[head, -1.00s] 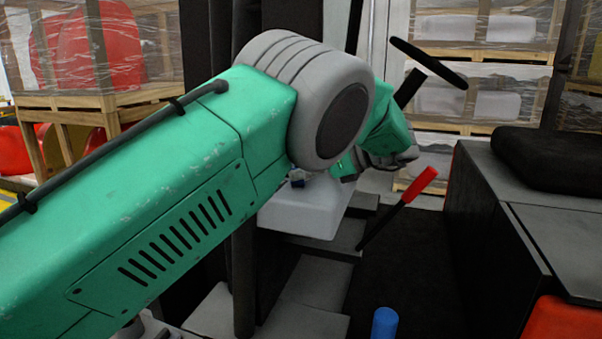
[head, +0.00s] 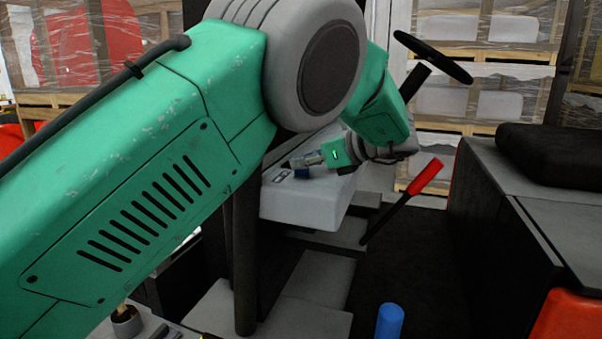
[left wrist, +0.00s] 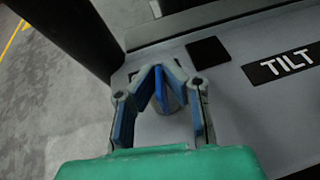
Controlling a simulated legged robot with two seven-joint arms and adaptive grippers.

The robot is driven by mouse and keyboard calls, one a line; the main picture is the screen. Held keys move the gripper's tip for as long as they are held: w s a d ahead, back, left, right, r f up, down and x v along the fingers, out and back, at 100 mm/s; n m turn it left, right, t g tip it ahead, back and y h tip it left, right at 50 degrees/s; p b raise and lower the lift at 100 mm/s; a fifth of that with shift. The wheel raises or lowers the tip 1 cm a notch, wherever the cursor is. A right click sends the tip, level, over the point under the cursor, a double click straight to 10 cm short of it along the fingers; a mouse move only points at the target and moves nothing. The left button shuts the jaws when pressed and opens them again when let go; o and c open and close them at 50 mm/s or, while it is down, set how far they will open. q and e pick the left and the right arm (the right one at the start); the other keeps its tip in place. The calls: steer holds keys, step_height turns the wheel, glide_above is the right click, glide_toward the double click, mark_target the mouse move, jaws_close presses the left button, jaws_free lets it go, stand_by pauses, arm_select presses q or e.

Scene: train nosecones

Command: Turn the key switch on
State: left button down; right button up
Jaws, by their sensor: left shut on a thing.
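The key switch (left wrist: 163,92) shows in the left wrist view as a blue key handle on a grey round base, on a grey panel. My left gripper (left wrist: 161,74) has its blue-padded fingers closed in on the key handle from both sides. In the head view, my left gripper (head: 300,162) is at the top of the light grey console box (head: 305,208), pointing left. The key switch is too small and covered there to make out clearly. My right gripper is not in view.
A "TILT" label (left wrist: 285,62) and a black square (left wrist: 208,50) lie beside the switch. A red-handled lever (head: 425,177) and steering wheel (head: 433,57) stand to the right. A black seat (head: 550,153) is at far right, a blue cylinder (head: 389,322) at the bottom.

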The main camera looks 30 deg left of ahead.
arm_select(q)
steer(key=m+t+h+b, duration=0.1)
steer(key=m+t+b, duration=0.3)
steer(key=t+b, duration=0.1)
steer(key=m+t+h+b, duration=0.2)
steer(key=m+t+b, duration=0.2)
steer(key=b, duration=0.4)
steer(key=shift+f+m+t+b, duration=0.2)
steer(key=shift+m+t+b, duration=0.1)
steer(key=shift+m+t, duration=0.15)
steer(key=shift+r+m+t+h+b, duration=0.1)
steer(key=shift+m+t+h+b, duration=0.65)
steer(key=shift+h, duration=0.05)
steer(key=shift+r+m+t+h+b, duration=0.15)
steer(key=shift+m+t+h+b, duration=0.6)
steer(key=shift+m+h, duration=0.65)
steer(key=shift+m, duration=0.1)
steer(key=c, duration=1.7)
jaws_free()
steer(key=shift+d, duration=0.1)
steer(key=v, duration=1.1)
steer(key=shift+s+d, duration=0.2)
steer(key=shift+s, duration=0.2)
